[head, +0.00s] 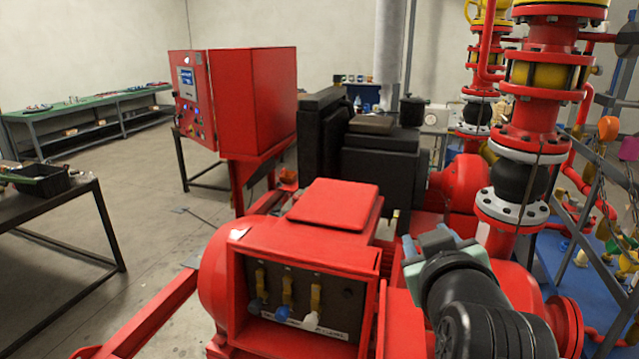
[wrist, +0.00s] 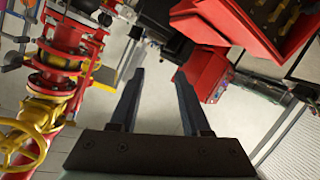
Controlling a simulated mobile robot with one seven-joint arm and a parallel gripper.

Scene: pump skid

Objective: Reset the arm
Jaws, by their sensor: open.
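My arm reaches in from the lower right of the head view, over the red pump skid. My gripper (wrist: 155,95) shows in the wrist view with its two dark fingers spread apart. It is open, and nothing is between the fingers. In the head view the end of my arm is just right of a red box with a dark front panel (head: 352,301). That panel carries several brass levers with coloured ends. The fingertips are hard to make out in the head view.
A red control cabinet (head: 270,95) stands behind the box. Red pipes with bolted flanges (head: 527,138) rise on the right and also show in the wrist view. A dark table with a black bin (head: 38,181) is at the left. Open floor lies between the table and skid.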

